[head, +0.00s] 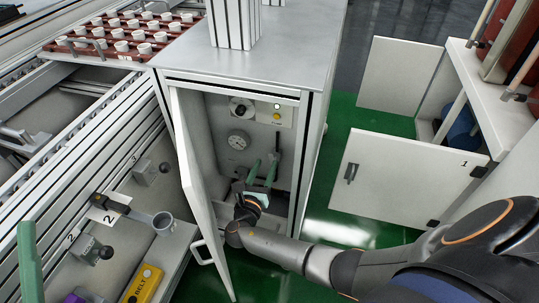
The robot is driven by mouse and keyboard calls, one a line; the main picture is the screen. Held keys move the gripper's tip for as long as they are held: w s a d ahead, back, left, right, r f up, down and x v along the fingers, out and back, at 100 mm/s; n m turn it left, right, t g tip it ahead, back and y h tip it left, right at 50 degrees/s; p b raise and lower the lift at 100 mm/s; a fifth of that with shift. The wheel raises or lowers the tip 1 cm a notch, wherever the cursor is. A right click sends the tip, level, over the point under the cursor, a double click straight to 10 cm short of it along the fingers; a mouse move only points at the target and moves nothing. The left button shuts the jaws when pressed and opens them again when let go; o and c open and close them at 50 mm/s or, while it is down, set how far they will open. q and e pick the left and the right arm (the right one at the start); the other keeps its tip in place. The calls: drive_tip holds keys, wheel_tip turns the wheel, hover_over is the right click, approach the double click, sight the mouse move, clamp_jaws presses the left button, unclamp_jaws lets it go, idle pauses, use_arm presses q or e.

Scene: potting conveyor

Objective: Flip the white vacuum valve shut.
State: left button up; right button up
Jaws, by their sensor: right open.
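My right gripper (263,168) reaches into the open cabinet (287,198) with its two green fingers apart, pointing at the back wall. Nothing shows clearly between them. A small pale piece (241,173), possibly part of the white vacuum valve, sits just left of the fingers; the gripper hides what is around it, and I cannot tell the valve's position. A round gauge (238,140) is on the back wall above. A green bar (30,262) at the left edge looks like a finger of my left gripper; the rest is out of view.
The cabinet door (196,180) stands open close to the left of my right arm. A panel with a yellow button (277,116) is above the gauge. A yellow control box (143,284) and small levers are at lower left.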

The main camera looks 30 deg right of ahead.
sight(270, 156)
drive_tip(key=b+x, duration=0.1)
drive_tip(key=x, duration=0.3)
drive_tip(key=shift+w+d+f, duration=0.1)
drive_tip(key=shift+w+d, duration=0.4)
drive_tip(key=shift+d, duration=0.1)
clamp_jaws()
